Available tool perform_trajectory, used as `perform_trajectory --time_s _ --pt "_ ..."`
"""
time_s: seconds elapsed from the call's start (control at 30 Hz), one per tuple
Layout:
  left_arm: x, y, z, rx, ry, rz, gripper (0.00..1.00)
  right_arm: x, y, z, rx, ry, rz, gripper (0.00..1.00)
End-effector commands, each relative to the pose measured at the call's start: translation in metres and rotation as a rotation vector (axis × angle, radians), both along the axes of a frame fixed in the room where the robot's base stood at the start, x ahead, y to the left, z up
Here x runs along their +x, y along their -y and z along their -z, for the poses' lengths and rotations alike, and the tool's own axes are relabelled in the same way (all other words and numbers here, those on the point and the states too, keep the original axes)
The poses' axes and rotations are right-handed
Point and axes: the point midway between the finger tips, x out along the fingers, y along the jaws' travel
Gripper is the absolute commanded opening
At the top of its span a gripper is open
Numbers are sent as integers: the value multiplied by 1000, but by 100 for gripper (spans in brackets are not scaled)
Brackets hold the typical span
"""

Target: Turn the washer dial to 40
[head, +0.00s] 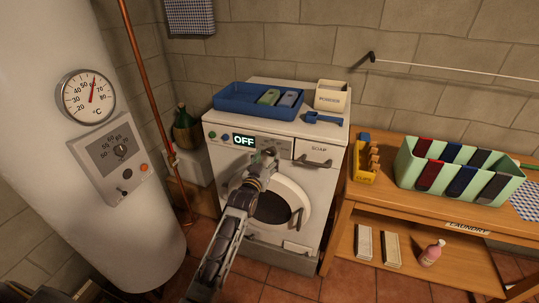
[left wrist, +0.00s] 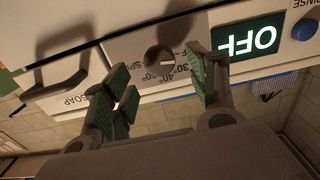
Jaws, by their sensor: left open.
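The white washer (head: 222,165) stands against the wall, and its display (head: 243,141) reads OFF. The washer dial (left wrist: 159,58) shows in the left wrist view as a round grey knob on a grey panel with temperature marks, seen upside down. In the head view my gripper covers it. My left gripper (head: 269,153) is in front of the washer's control panel, open and empty. In the left wrist view its green-padded fingers (left wrist: 160,88) are spread apart, with the dial beyond and between them. I cannot tell whether they touch it. My right gripper is not in view.
The soap drawer handle (head: 313,162) is right of the dial. A blue tray (head: 228,103), a blue scoop (head: 322,118) and a powder box (head: 331,97) are on the washer. A boiler (head: 60,210) with its own dial stands left, a wooden bench (head: 360,205) right.

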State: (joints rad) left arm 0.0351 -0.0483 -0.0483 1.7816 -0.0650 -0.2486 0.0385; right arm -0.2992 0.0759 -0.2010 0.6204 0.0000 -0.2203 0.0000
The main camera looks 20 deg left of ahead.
Motion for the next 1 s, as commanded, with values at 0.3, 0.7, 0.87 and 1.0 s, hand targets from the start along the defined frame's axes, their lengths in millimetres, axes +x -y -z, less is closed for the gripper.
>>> perform_trajectory --time_s 0.3,0.7,0.87,1.0 --pt "25 1 -1 0 1 0 58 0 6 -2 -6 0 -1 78" --pt "33 1 0 0 1 0 58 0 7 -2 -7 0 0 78" --pt "33 1 0 0 1 0 56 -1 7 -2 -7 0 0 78" --pt "32 1 0 0 1 0 38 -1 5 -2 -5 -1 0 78"
